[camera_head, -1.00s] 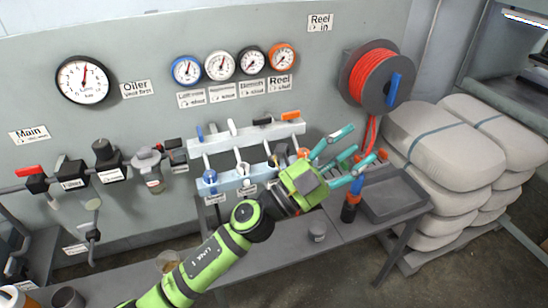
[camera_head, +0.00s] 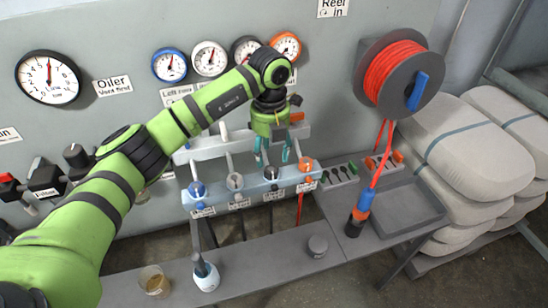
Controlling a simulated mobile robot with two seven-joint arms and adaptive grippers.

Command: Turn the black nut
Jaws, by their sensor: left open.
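The black nut (camera_head: 271,173) is a small dark fitting in the row on the pale lower rail (camera_head: 216,197), between a grey one and an orange one. My left gripper (camera_head: 271,160) points down just above it, with its teal fingers spread apart. The gripper is open and holds nothing. The fingertips look close to the nut, but I cannot tell whether they touch it. My right gripper is not in view.
A blue nut (camera_head: 197,189), a grey nut (camera_head: 235,182) and an orange nut (camera_head: 305,166) share the rail. The hose reel (camera_head: 400,75) hangs at the right. A bottle (camera_head: 205,274), a jar (camera_head: 154,281) and a grey cup (camera_head: 318,246) stand on the bench.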

